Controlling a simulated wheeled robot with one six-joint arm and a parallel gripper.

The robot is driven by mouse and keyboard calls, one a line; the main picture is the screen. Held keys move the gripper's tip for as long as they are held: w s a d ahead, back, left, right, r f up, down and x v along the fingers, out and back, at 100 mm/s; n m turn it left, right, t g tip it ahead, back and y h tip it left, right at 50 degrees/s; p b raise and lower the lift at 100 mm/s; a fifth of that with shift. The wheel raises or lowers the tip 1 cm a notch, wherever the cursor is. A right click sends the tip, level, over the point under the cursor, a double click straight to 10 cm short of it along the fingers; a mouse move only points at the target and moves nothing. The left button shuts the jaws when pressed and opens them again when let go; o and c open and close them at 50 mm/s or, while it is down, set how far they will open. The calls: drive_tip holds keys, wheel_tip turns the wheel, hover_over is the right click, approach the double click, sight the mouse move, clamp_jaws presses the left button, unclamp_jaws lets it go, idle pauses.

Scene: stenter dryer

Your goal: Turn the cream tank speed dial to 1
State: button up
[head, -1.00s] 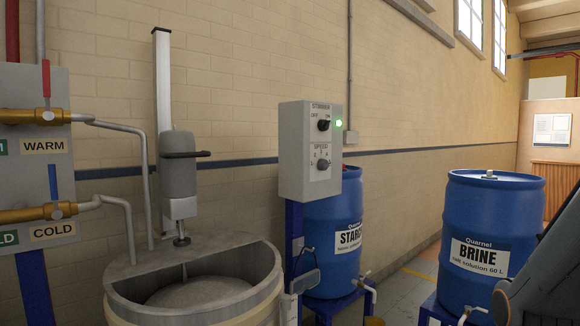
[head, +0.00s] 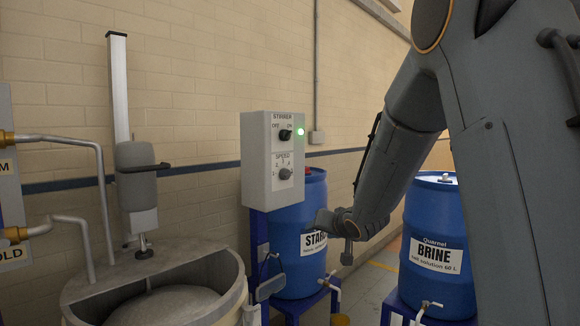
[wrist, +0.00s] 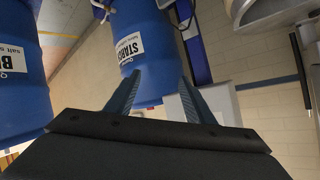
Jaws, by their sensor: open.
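The speed dial (head: 285,174) is a small grey knob low on the front of the grey control box (head: 257,158). Numbers ring it under the word SPEED; its pointer is too small to read. The cream tank (head: 238,290) stands at the lower left, holding a pale mass. My arm reaches in from the right, its end right of and below the box. My gripper (wrist: 160,75) is open and empty in the wrist view, apart from the dial.
A blue starch drum (head: 290,265) stands below and behind the box, close to my arm's end. A blue brine drum (head: 432,285) is at the right, partly hidden by my arm. A grey stirrer unit (head: 138,185) rises over the tank. Pipes run along the left.

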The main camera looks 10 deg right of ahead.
drive_tip(key=w+a+r+t+y+p, duration=0.15)
drive_tip(key=w+r+y, duration=0.3)
drive_tip(key=r, duration=0.45)
drive_tip(key=n+t+y+p, duration=0.1)
drive_tip(key=y+p, duration=0.1)
drive_tip(key=y, duration=0.1)
approach(289, 175)
drive_tip(key=w, duration=0.2)
drive_tip(key=p+x, duration=0.1)
drive_tip(key=x, duration=0.6)
drive_tip(key=shift+a+f+p, duration=0.1)
drive_tip(key=shift+a+p, duration=0.25)
drive_tip(key=shift+a, duration=0.05)
drive_tip(key=shift+c, duration=0.3)
drive_tip(key=c, duration=1)
